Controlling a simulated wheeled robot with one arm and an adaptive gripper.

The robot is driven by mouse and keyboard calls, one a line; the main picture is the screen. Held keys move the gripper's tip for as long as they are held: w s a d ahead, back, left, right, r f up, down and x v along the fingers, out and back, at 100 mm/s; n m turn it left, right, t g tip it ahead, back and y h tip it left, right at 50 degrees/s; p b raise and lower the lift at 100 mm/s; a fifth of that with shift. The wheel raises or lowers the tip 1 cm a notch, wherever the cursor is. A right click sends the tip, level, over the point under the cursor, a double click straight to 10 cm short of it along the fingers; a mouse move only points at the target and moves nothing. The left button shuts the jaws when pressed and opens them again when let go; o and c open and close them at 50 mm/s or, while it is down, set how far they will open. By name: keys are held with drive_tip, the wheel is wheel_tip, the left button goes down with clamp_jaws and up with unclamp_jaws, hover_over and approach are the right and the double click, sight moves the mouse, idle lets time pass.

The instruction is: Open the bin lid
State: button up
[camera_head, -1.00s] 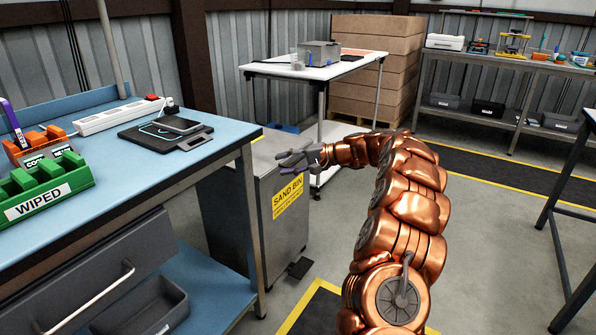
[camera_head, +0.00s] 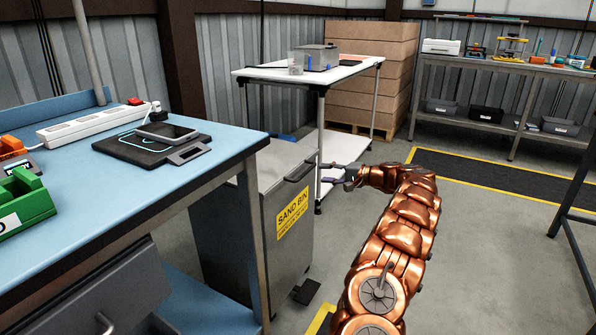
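The grey sand bin (camera_head: 240,235) stands on the floor beside the blue bench, with a yellow "SAND BIN" label (camera_head: 293,213) on its right face. Its lid (camera_head: 278,163) looks closed and lies flat on top. A dark handle (camera_head: 299,171) runs along the lid's right edge. A dark foot pedal (camera_head: 306,291) sticks out at the bin's base. My gripper (camera_head: 323,173) is to the right of the handle, about level with it in the picture, with fingers pointing left. Its fingers are apart with nothing between them. I cannot tell its exact distance from the handle.
The blue bench (camera_head: 90,210) with a charging pad (camera_head: 150,149) and power strip (camera_head: 95,122) closes off the left. A white-topped table (camera_head: 345,72) stands behind the bin. Grey floor (camera_head: 460,250) is open on the right, up to a dark table leg (camera_head: 572,225).

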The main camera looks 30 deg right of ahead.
sight(306, 171)
drive_tip(key=x, duration=0.4)
drive_tip(key=b+x, duration=0.1)
drive_tip(key=x, duration=0.3)
drive_tip(key=shift+a+r, duration=0.1)
drive_tip(key=shift+a, duration=0.3)
drive_tip(key=shift+s, duration=0.1)
clamp_jaws()
